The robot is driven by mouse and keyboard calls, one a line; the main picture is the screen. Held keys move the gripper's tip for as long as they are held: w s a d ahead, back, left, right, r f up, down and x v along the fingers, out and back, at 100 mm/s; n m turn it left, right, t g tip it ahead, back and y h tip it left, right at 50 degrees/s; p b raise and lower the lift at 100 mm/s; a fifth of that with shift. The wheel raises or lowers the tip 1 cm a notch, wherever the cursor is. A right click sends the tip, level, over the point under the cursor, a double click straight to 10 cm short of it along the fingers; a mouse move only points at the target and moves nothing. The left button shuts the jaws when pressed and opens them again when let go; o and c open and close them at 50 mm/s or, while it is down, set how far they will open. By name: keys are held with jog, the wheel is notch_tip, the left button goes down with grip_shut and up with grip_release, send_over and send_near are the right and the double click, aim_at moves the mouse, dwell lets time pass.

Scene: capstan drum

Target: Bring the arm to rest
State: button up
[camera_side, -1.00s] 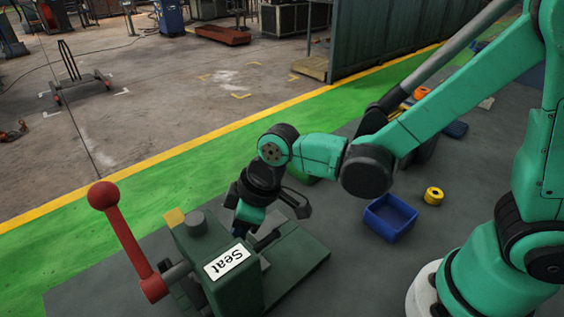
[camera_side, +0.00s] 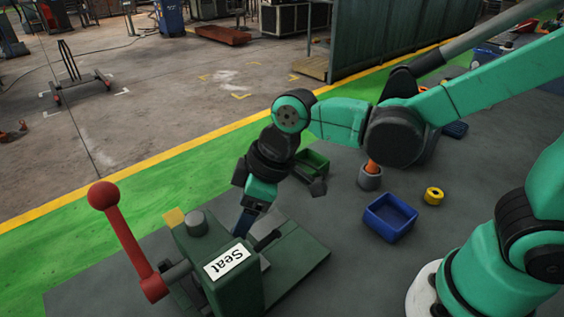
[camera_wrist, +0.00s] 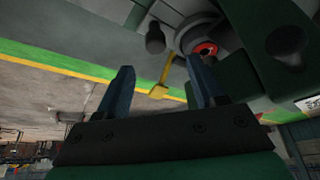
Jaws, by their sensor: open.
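My gripper (camera_side: 243,222) is just above and behind the green machine (camera_side: 236,284) labelled "Seat" in the side view, its lower part partly hidden by the machine. In the wrist view my gripper (camera_wrist: 160,88) has its two fingers apart with nothing between them. A round grey part with a red centre (camera_wrist: 205,48) lies beyond the right finger in the wrist view. The machine's red lever with a ball knob (camera_side: 103,195) leans up to the left.
A blue bin (camera_side: 390,218), a yellow ring (camera_side: 433,196) and a grey cup with an orange thing in it (camera_side: 370,177) stand on the dark floor right of the machine. A green bin (camera_side: 312,163) is behind my gripper. A green wall (camera_side: 400,40) stands at the back.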

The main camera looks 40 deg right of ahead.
jog(key=shift+s+d+r, duration=0.1)
jog(key=shift+s+r, duration=0.05)
jog(key=shift+r, duration=0.25)
jog(key=shift+d, duration=0.1)
jog(key=s+d+r+m+t+h, duration=0.1)
jog(key=d+r+m+t, duration=0.1)
jog(key=d+m, duration=0.2)
jog(key=s+d+r+m+t+h, duration=0.1)
jog(key=d+m, duration=0.4)
jog(key=d, duration=0.5)
jog(key=shift+s+d+r+t+h, duration=0.15)
jog(key=shift+s+r+t+h, duration=0.15)
jog(key=shift+t+h, duration=0.25)
